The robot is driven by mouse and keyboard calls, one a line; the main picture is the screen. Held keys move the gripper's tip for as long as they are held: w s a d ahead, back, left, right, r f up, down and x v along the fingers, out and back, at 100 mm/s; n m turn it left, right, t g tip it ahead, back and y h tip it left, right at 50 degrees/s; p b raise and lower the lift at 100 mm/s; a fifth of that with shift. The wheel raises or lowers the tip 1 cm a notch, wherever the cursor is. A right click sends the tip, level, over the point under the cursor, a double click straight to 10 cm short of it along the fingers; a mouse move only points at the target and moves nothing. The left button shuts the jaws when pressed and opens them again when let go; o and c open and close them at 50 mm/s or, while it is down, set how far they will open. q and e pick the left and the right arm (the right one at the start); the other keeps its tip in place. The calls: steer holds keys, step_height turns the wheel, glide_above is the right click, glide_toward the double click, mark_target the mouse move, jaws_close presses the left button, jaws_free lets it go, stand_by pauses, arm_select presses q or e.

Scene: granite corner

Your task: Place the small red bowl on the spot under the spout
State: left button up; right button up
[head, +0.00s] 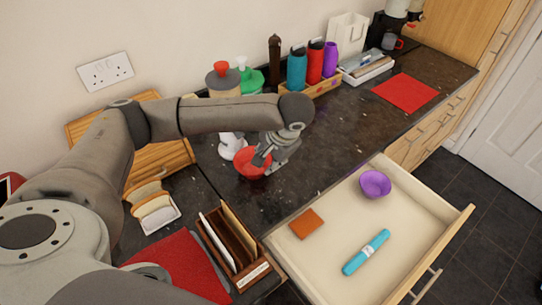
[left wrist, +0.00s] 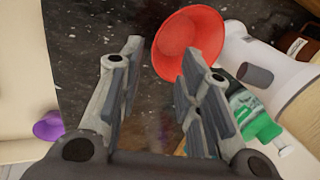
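The small red bowl (head: 252,165) stands on the dark counter in the head view, and its inside shows in the left wrist view (left wrist: 190,38). My left gripper (head: 264,158) is at the bowl's right side. In the left wrist view (left wrist: 163,60) its fingers are apart, with the bowl's near edge between and beyond the tips; I cannot tell whether they touch it. A white piece (head: 232,146) stands just behind the bowl, partly hidden by my arm. A white body with a short grey spout-like part (left wrist: 256,74) is beside the bowl in the left wrist view. The spot itself cannot be made out.
A green bottle (left wrist: 243,104) is close to my right-hand finger in the left wrist view. An open drawer (head: 350,235) holds a purple bowl (head: 375,184). Bottles (head: 315,64) stand behind my arm. The counter right of the gripper is clear up to a red mat (head: 405,92).

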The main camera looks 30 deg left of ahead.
arm_select(q)
steer(key=shift+v, duration=1.35)
